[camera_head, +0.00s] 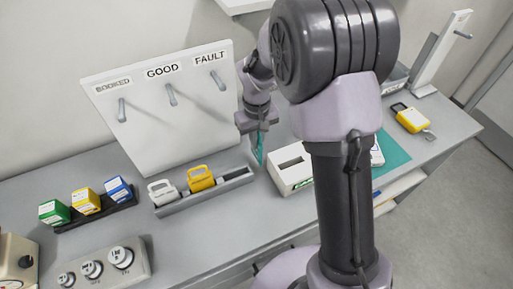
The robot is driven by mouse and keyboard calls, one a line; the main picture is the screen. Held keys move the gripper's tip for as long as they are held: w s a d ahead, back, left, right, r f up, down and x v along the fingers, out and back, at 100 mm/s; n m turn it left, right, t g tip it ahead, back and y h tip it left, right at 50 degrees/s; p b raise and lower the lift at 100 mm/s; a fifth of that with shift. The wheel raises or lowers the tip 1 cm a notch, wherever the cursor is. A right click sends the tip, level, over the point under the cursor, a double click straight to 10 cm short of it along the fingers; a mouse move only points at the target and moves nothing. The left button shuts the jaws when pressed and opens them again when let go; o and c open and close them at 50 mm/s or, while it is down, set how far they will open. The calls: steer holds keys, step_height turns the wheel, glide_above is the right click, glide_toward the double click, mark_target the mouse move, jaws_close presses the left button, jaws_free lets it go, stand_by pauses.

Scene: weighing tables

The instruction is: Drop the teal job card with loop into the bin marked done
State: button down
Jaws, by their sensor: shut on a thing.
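My gripper (257,127) is shut on the teal job card (259,149), which hangs below the fingers above the table. The card's loop is not clear at this size. A white box with a dark slot in its top (290,165) stands just right of and in front of the card. The card is apart from the slot. The box has a green label low on its front, partly hidden by my arm and too small to read. No other bin marked done shows.
A white board (150,135) with pegs marked BOOKED, GOOD and FAULT stands behind. A grey tray (178,209) holds a white and a yellow item. Coloured boxes (86,203) are left.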

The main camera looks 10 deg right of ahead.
step_height(320, 180, down, 3)
steer(key=shift+f+b, duration=0.2)
steer(key=shift+b, duration=0.25)
steer(key=shift+r, duration=0.15)
steer(key=shift+s, duration=0.1)
steer(key=c, duration=1.6)
jaws_free()
